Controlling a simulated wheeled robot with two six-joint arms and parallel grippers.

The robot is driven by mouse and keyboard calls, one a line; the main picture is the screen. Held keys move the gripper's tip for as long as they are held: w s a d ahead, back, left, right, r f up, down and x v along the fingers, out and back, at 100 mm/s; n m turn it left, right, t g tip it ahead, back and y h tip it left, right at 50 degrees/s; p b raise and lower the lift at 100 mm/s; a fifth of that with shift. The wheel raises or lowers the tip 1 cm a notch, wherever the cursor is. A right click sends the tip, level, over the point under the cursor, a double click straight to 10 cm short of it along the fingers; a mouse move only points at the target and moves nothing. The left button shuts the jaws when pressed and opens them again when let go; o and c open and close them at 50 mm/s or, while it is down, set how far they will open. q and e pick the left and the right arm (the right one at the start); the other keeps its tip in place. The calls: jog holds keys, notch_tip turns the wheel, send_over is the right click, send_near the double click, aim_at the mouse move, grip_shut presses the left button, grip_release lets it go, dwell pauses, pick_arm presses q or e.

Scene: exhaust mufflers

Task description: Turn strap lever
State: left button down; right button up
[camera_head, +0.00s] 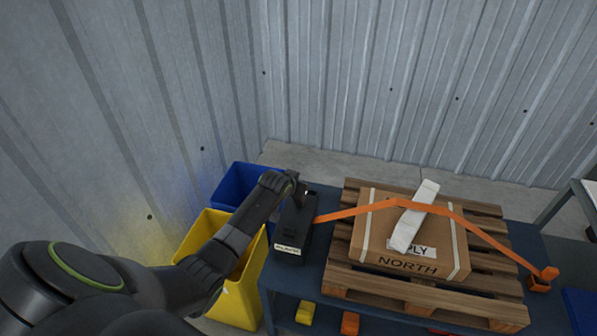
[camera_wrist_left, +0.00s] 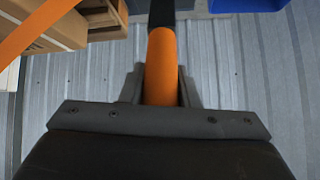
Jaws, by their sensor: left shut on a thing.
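In the head view my left arm reaches in from the left, and my left gripper (camera_head: 292,180) is at the top of a black strap tensioner box (camera_head: 290,228) on the left end of the table. In the left wrist view the gripper is shut on the orange grip of the strap lever (camera_wrist_left: 161,68), which runs up into a dark bar. In the head view the arm and gripper mostly hide the lever. An orange strap (camera_head: 345,213) runs from the tensioner over the cardboard box (camera_head: 440,235) to an orange anchor (camera_head: 540,280) at right. My right gripper is not in view.
The box, marked NORTH, sits on a wooden pallet (camera_head: 425,288) on a blue table (camera_head: 312,272). A white piece (camera_head: 414,215) lies across the box under the strap. Blue (camera_head: 238,182) and yellow (camera_head: 238,300) bins stand left of the table. Corrugated walls (camera_head: 420,90) close the back.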

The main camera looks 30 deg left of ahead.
pick_arm(q)
jog(key=s+d+f+t+y+b, duration=0.1)
jog(key=s+f+t+b, duration=0.2)
jog(key=s+t+b, duration=0.1)
jog(key=shift+s+d+f+t+b, duration=0.15)
jog(key=shift+s+f+t+b, duration=0.15)
jog(key=shift+s+b, duration=0.4)
jog(key=shift+w, duration=0.1)
jog(key=c, duration=1.1)
grip_release()
jog(key=b+v, duration=0.1)
jog(key=v, duration=1.6)
jog(key=shift+s, duration=0.2)
